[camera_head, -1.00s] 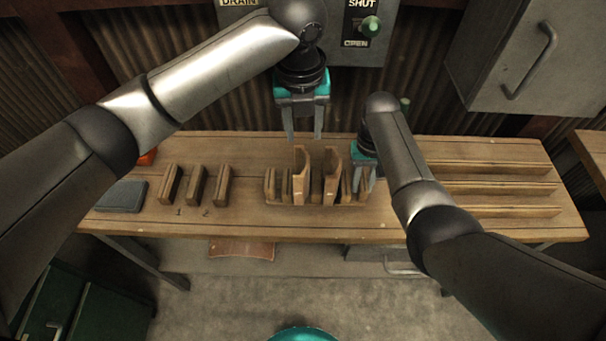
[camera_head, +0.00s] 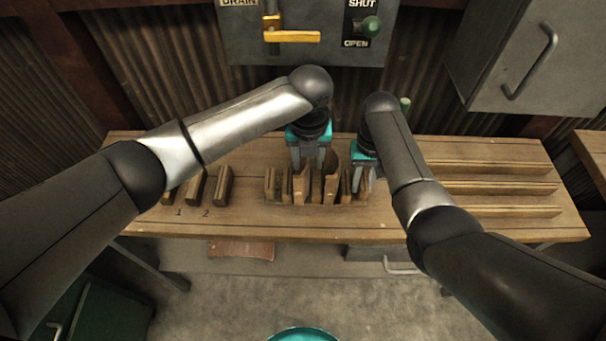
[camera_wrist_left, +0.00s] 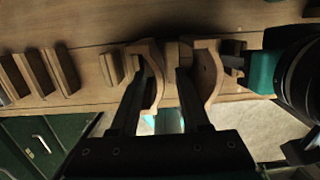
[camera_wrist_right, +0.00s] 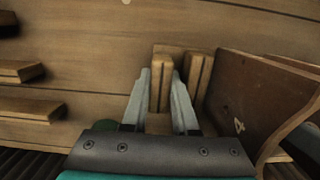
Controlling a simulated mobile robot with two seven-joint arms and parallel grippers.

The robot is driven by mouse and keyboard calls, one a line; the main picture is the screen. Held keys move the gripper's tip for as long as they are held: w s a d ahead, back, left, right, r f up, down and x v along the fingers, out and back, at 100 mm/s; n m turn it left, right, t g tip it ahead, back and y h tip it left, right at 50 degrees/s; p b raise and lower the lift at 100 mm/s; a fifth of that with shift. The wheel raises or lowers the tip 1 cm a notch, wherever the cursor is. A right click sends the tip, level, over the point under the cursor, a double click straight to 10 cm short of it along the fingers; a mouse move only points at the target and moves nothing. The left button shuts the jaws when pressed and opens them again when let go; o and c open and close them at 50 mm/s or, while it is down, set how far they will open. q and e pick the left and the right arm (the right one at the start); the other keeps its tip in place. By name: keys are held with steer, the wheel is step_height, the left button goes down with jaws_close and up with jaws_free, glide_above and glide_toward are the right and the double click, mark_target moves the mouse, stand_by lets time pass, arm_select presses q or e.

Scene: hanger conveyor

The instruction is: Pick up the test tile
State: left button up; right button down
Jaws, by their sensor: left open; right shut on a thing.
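No piece can be clearly told as the test tile. My right gripper (camera_head: 363,186) is low at the rack's right end. In the right wrist view its fingers (camera_wrist_right: 160,80) are shut on a narrow wooden upright (camera_wrist_right: 157,90), beside a panel marked 4 (camera_wrist_right: 245,95).
Slotted wooden blocks (camera_head: 222,186) stand left of the rack, near marks 1 and 2. Long wooden rails (camera_head: 492,189) lie on the right of the table. Behind are a panel with a yellow drain lever (camera_head: 292,36) and a green knob (camera_head: 371,27), and a grey cabinet (camera_head: 520,55).

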arm_select(q)
steer(key=shift+f, duration=0.45)
jaws_close()
steer(key=shift+r, duration=0.1)
stand_by(1.0)
